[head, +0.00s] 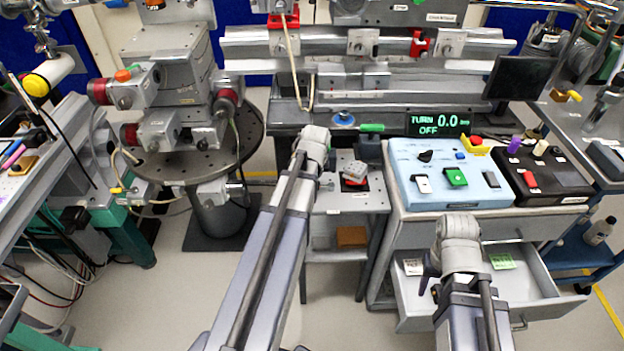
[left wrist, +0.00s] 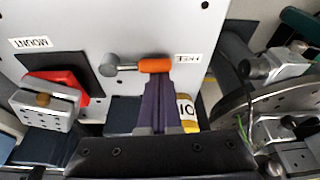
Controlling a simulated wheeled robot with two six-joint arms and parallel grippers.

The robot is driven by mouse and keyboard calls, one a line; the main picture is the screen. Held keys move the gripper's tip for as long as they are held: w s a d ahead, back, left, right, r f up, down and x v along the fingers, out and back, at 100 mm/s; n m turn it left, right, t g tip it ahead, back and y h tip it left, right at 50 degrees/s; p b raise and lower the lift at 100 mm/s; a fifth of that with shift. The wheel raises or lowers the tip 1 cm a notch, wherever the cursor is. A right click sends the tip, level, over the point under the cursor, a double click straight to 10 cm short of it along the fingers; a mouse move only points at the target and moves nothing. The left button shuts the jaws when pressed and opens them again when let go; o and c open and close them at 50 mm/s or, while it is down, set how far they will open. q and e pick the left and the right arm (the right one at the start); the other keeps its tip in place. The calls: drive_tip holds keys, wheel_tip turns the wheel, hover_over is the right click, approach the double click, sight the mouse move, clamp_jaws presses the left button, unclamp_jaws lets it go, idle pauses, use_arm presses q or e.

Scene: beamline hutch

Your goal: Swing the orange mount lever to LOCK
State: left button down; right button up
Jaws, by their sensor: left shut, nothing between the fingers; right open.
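The orange mount lever (left wrist: 155,66) shows in the left wrist view, on a light grey plate (left wrist: 130,25). Its grey pivot end is at the left, and its orange handle points right to an upside-down label that seems to read FREE. My left gripper (left wrist: 159,84) is shut and empty, its dark fingertips right at the handle's near side; I cannot tell whether they touch it. In the head view, my left arm hides the left gripper and the lever. My right gripper (head: 431,280) is open, mostly hidden by its own wrist, over the open drawer.
A metal block on a red and black base, the mount (left wrist: 48,105), stands left of the lever near an upside-down MOUNT label. In the head view, a blue control box (head: 450,203) stands right of the plate's small table. The open drawer (head: 545,290) juts out below it.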

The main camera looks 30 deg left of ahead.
sight(324, 204)
use_arm(q)
drive_tip(key=shift+s+d, duration=0.1)
drive_tip(key=shift+s, duration=0.05)
drive_tip(key=n, duration=0.1)
drive_tip(key=s+n, duration=0.1)
drive_tip(key=d+n, duration=0.1)
drive_tip(key=n, duration=0.1)
drive_tip(key=shift+s+g+y, duration=0.25)
drive_tip(key=shift+g+y, duration=0.15)
drive_tip(key=n, duration=0.1)
drive_tip(key=s+d+n+g, duration=0.1)
drive_tip(key=n, duration=0.2)
drive_tip(key=shift+s+d+n+y, duration=0.15)
drive_tip(key=shift+d+n+y, duration=0.15)
drive_tip(key=shift+d, duration=0.1)
drive_tip(key=n, duration=0.1)
drive_tip(key=d+n+g, duration=0.1)
drive_tip(key=shift+s+d+n, duration=0.15)
drive_tip(key=shift+s+n, duration=0.05)
drive_tip(key=shift+n, duration=0.1)
drive_tip(key=d+n, duration=0.1)
drive_tip(key=n+g, duration=0.1)
drive_tip(key=n, duration=0.1)
drive_tip(key=shift+d, duration=1)
use_arm(e)
drive_tip(key=shift+s+d, duration=0.1)
drive_tip(key=shift+d, duration=0.3)
use_arm(q)
drive_tip(key=shift+d, duration=0.1)
